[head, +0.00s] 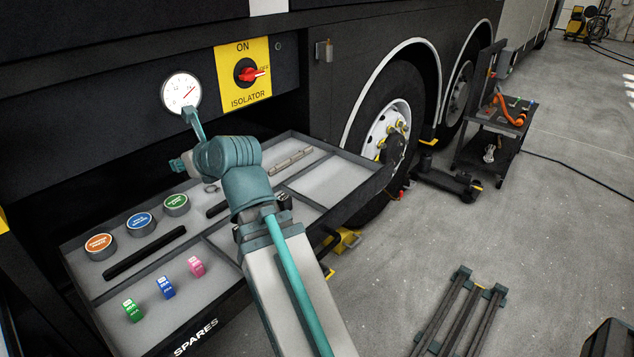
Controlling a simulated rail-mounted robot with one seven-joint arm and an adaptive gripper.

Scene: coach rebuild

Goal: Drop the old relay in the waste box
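My arm reaches from the bottom of the head view over the grey spares drawer (170,315). A small dark block (285,200) shows in the drawer just right of the arm. I cannot tell whether it is the old relay, and no other relay can be made out. A dark box-like edge (612,340) shows at the bottom right corner. I cannot tell whether it is the waste box.
The drawer holds orange (99,243), blue (140,221) and green (176,202) lidded tins and several small coloured fuses (165,287). A gauge (181,92) and isolator switch (247,73) are on the coach side. A dark rack (462,312) lies on the floor; a trolley (490,140) stands behind.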

